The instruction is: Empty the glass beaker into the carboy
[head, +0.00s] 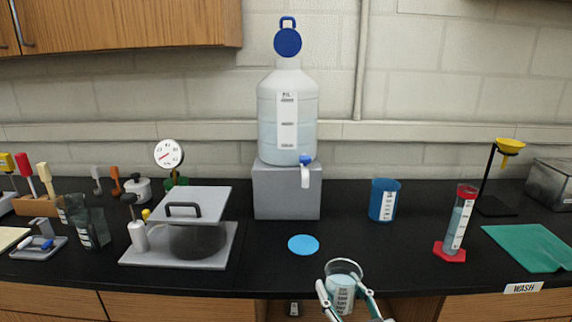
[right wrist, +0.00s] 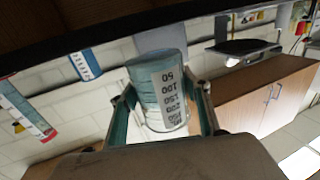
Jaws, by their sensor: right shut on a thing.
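The glass beaker (head: 342,270) is at the bottom middle of the head view, roughly upright, with pale liquid and a printed scale. My right gripper (head: 345,290) is shut on its sides, in front of the bench edge. The right wrist view shows the beaker (right wrist: 160,84) between both fingers (right wrist: 166,98). The carboy (head: 268,112) is a translucent bottle holding pale blue liquid, standing on a grey block. Its round blue cap (head: 288,42) stands on edge above the neck and looks swung open. A blue-and-white tap (head: 306,172) is low on its front. My left gripper is not in view.
A blue disc (head: 303,245) lies on the black bench before the block. A blue cup (head: 384,200) and a red-based cylinder (head: 458,222) stand to the right. A lidded dark pot (head: 196,239) and dark glassware (head: 92,228) are left. Wall cupboards (head: 120,22) hang upper left.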

